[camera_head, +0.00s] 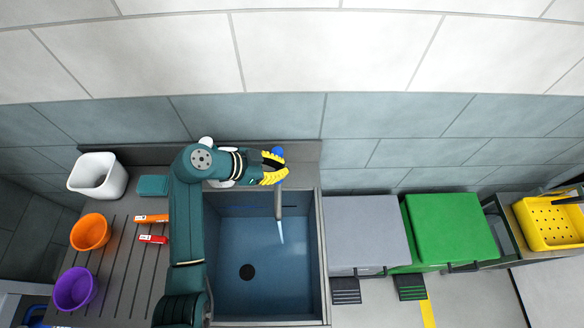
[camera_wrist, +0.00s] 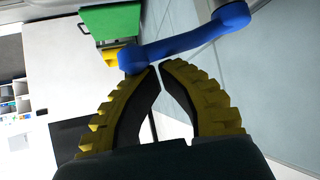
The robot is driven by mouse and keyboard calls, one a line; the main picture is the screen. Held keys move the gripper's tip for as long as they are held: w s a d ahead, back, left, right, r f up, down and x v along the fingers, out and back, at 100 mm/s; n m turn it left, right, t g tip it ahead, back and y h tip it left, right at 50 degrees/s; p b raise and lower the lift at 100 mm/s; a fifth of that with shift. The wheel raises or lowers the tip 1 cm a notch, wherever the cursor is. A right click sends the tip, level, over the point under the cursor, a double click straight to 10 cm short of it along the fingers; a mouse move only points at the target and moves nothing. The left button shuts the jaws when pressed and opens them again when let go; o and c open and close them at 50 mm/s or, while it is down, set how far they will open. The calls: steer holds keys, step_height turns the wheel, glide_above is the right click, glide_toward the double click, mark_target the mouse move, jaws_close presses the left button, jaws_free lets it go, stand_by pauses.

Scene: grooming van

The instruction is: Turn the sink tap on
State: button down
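The sink tap's blue lever (camera_wrist: 185,45) crosses the wrist view just beyond my fingertips. Its blue end also shows in the head view (camera_head: 278,152) at the back of the sink. The grey spout (camera_head: 278,203) reaches forward over the blue basin (camera_head: 240,295). A pale streak (camera_head: 281,232) below the spout's tip looks like running water. My gripper (camera_wrist: 160,66) has yellow ribbed fingers, with tips together and nothing between them. In the head view, my gripper (camera_head: 284,166) is beside the lever. I cannot tell whether the tips touch it. My fingers hide part of the tap's base.
On the ribbed counter at left are a white bin (camera_head: 98,177), an orange cup (camera_head: 90,232), a purple cup (camera_head: 75,289) and small orange and red items. Grey (camera_head: 366,232) and green (camera_head: 450,228) lidded boxes stand right of the sink. A tiled wall is close behind.

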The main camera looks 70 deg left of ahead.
steer(key=shift+s+a+f, duration=0.1)
steer(key=shift+s+a, duration=0.1)
steer(key=shift+s, duration=0.65)
steer(key=shift+s+b, duration=0.1)
steer(key=shift+b, duration=0.2)
steer(key=shift+w+a+b, duration=0.3)
steer(key=shift+w+a, duration=0.25)
steer(key=shift+w, duration=0.05)
steer(key=shift+w+r, duration=0.1)
steer(key=shift+r, duration=0.1)
step_height(320, 180, up, 3)
steer(key=w+d+p, duration=0.1)
steer(key=w+p, duration=0.1)
steer(key=w, duration=0.1)
steer(key=s+a+r+b, duration=0.1)
steer(key=s+a+r, duration=0.1)
steer(key=s+r, duration=0.3)
steer(key=shift+s+a, duration=0.4)
steer(key=shift+s, duration=0.85)
